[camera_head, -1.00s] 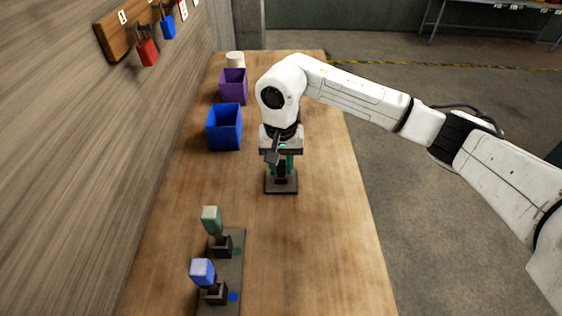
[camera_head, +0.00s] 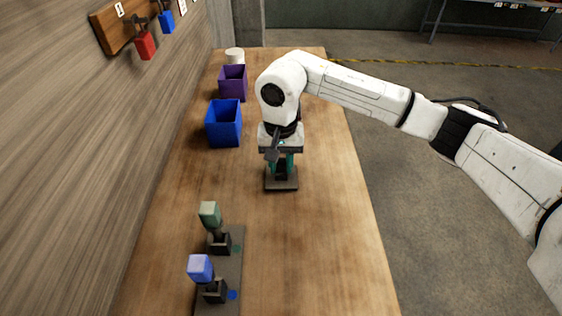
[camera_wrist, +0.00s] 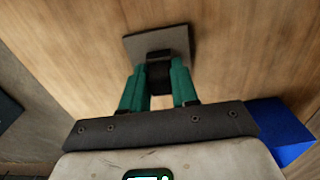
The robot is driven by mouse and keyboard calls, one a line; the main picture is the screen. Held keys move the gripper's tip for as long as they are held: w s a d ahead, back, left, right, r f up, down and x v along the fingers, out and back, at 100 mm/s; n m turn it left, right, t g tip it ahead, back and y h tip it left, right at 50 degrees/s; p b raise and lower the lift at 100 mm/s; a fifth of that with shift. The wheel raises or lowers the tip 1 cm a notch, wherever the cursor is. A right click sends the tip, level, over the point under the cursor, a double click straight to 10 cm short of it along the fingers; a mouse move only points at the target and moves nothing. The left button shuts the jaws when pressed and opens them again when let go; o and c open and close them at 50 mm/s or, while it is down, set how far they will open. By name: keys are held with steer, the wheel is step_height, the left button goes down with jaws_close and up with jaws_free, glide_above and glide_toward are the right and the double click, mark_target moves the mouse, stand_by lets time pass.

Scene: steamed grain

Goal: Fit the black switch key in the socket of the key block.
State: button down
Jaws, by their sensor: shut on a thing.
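The black switch key (camera_wrist: 158,76) is between the teal fingers of my gripper (camera_wrist: 157,84), which is shut on it. In the head view my gripper (camera_head: 282,164) points down over the key block (camera_head: 282,185), a dark square plate with a small black socket in its middle. The block's plate shows in the wrist view (camera_wrist: 180,41), with the socket (camera_wrist: 158,55) right at the key's end. The key looks upright and in line with the socket. Fingers and key hide the contact, so I cannot tell how far in the key sits.
A blue bin (camera_head: 224,124), a purple bin (camera_head: 233,84) and a white cup (camera_head: 235,55) stand at the back left. The table's right side is clear.

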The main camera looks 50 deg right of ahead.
steer(key=c, duration=0.8)
jaws_free()
step_height(320, 180, up, 11)
steer(key=shift+f+b, duration=0.1)
steer(key=shift+b, duration=0.6)
